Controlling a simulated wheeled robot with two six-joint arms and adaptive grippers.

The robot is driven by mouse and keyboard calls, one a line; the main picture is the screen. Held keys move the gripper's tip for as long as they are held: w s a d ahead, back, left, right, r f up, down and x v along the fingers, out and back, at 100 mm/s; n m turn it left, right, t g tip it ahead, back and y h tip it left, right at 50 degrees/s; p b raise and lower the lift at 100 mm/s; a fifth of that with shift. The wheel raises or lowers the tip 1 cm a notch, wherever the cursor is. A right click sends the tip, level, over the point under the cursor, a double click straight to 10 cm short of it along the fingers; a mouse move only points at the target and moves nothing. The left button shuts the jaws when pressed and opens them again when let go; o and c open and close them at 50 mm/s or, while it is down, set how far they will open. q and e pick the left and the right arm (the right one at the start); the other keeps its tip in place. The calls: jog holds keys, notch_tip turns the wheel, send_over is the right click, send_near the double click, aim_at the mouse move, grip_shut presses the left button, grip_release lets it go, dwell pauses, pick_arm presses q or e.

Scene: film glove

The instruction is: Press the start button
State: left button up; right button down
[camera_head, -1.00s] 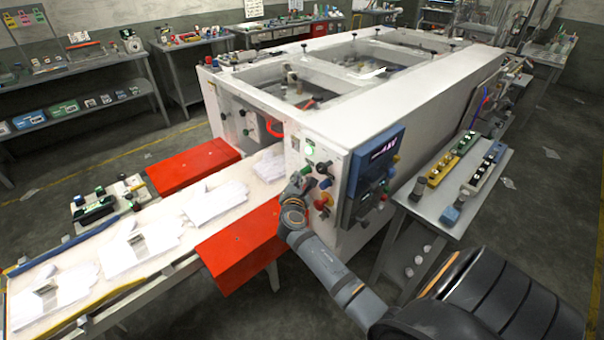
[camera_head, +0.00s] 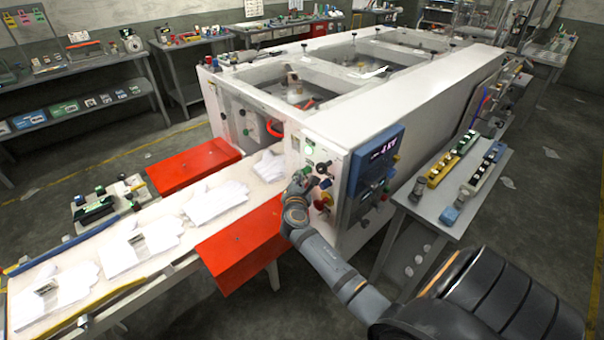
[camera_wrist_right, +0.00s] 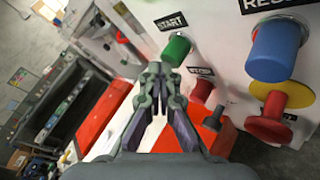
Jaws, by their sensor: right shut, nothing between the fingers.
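The start button is a green knob (camera_wrist_right: 174,49) under a START label on the machine's white front panel. It also shows in the head view as a small green knob (camera_head: 307,171). My right gripper (camera_wrist_right: 160,72) is shut and empty, its fingertips just left of and below the green knob in the wrist view. I cannot tell whether they touch it. In the head view the right gripper (camera_head: 300,186) is close against the panel and covers part of it. My left gripper is not in view.
A red STOP knob (camera_wrist_right: 201,91) sits just below right of the fingertips. A blue RESET knob (camera_wrist_right: 274,48) and a red-and-yellow knob (camera_wrist_right: 274,123) stick out at the right. A red guard box (camera_head: 243,243) stands left of my forearm. A side table (camera_head: 432,208) is at the right.

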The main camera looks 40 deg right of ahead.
jog(key=shift+a, duration=0.85)
